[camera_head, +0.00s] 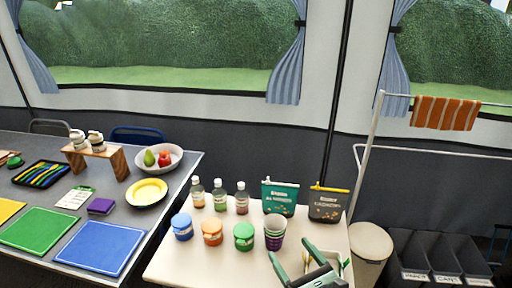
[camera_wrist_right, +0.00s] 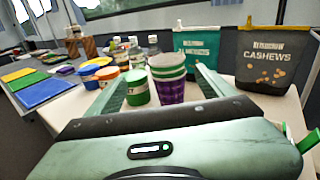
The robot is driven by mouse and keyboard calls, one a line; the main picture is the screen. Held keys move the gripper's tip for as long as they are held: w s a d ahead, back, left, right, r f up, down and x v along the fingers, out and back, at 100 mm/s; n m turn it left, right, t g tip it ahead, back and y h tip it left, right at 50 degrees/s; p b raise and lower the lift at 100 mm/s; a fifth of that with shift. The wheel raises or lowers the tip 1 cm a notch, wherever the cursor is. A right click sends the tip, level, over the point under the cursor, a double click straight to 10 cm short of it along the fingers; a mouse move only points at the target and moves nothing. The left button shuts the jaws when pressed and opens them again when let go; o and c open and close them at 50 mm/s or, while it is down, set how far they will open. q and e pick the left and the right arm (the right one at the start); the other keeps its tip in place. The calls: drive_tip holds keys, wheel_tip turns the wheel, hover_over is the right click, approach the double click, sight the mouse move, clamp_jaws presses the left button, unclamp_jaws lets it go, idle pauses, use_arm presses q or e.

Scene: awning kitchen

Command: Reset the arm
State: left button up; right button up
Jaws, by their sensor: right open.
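My right gripper (camera_head: 294,250) is at the front of the cream table, with its green fingers apart and nothing between them that I can see. In the right wrist view the fingers (camera_wrist_right: 160,82) point towards a stack of cups (camera_wrist_right: 170,88), purple below with green and white rims. The cups stand upright past the fingertips, and the head view shows the stack (camera_head: 274,231) just behind the gripper. A green-lidded jar (camera_wrist_right: 137,87) stands left of the cups. My left gripper is in neither view.
The cream table (camera_head: 180,263) holds blue-, orange- and green-lidded jars, three bottles (camera_head: 219,195), a teal pouch (camera_head: 279,196) and a dark cashews pouch (camera_head: 327,204). A grey table (camera_head: 172,210) with coloured mats stands left. Bins (camera_head: 437,256) and a rail (camera_head: 364,150) stand right.

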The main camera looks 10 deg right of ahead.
drive_tip(key=s+a+n+g, duration=0.1)
drive_tip(key=s+n, duration=0.1)
drive_tip(key=n, duration=0.2)
drive_tip(key=s+a+f+n+g+y, duration=0.1)
drive_tip(key=s+a+n, duration=0.1)
drive_tip(key=n, duration=0.2)
drive_tip(key=s+a+f+n+g+y, duration=0.1)
drive_tip(key=s+n+g, duration=0.1)
drive_tip(key=n, duration=0.2)
drive_tip(key=shift+s+a+f, duration=0.15)
drive_tip(key=shift+s+a, duration=0.05)
drive_tip(key=shift+a, duration=0.1)
drive_tip(key=s+d+f+n+g+h, duration=0.3)
drive_tip(key=s+d+n+g+h, duration=0.15)
drive_tip(key=s+n, duration=0.6)
drive_tip(key=s+d+f+n+g+h, duration=0.35)
drive_tip(key=s+d+n, duration=0.25)
drive_tip(key=s+n, duration=0.4)
wheel_tip(320, 180, down, 24)
drive_tip(key=n+g, duration=0.2)
drive_tip(key=s+d+f+g, duration=0.1)
drive_tip(key=s+d+f, duration=0.2)
drive_tip(key=s+f, duration=1.5)
